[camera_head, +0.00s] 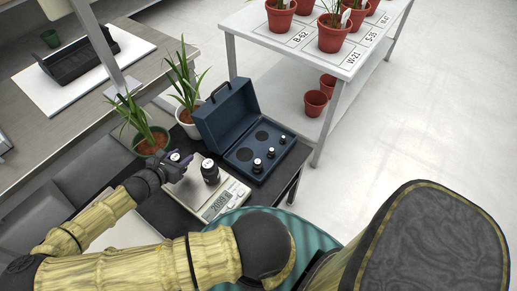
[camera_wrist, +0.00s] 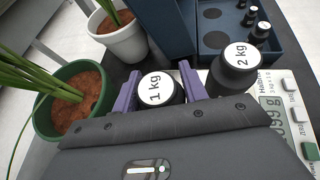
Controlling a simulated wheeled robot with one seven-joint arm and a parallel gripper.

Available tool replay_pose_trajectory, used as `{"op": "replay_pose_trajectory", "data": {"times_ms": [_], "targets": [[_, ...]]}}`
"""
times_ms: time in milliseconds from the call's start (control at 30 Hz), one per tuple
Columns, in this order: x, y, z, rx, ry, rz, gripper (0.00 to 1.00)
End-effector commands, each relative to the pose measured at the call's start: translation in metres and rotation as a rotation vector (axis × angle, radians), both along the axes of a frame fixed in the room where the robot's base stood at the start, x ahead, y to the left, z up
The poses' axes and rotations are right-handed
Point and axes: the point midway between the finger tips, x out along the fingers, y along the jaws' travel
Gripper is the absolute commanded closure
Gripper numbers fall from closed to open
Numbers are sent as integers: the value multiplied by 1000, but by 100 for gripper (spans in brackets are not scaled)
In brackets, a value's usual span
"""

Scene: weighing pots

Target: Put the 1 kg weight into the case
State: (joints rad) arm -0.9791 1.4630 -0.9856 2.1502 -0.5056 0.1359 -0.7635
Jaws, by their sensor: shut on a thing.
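My gripper (camera_wrist: 158,85) is shut on the 1 kg weight (camera_wrist: 156,90), a dark cylinder with a white labelled top. In the head view the weight (camera_head: 175,156) is at the left of the scale, beside the green pot; I cannot tell its height. The open dark blue case (camera_head: 243,171) stands right of the scale, with its lid (camera_head: 222,115) raised at the back left. The case holds smaller weights (camera_head: 257,165) along its right part and has two empty round recesses. In the wrist view a corner of the case (camera_wrist: 208,42) shows at the top right.
A 2 kg weight (camera_head: 210,170) stands on the scale (camera_head: 228,197), close right of my gripper. Potted plants in a green pot (camera_head: 152,143) and a white pot (camera_head: 188,126) stand left of the case. A white table (camera_head: 350,60) with red pots is behind.

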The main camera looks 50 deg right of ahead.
Motion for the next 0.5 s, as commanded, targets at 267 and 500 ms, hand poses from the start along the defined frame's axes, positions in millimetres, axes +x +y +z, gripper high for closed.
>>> {"op": "replay_pose_trajectory", "data": {"times_ms": [267,500], "targets": [[14,35,-13,-4,-3,241,100],[32,60,-11,1,-7,454,100]]}}
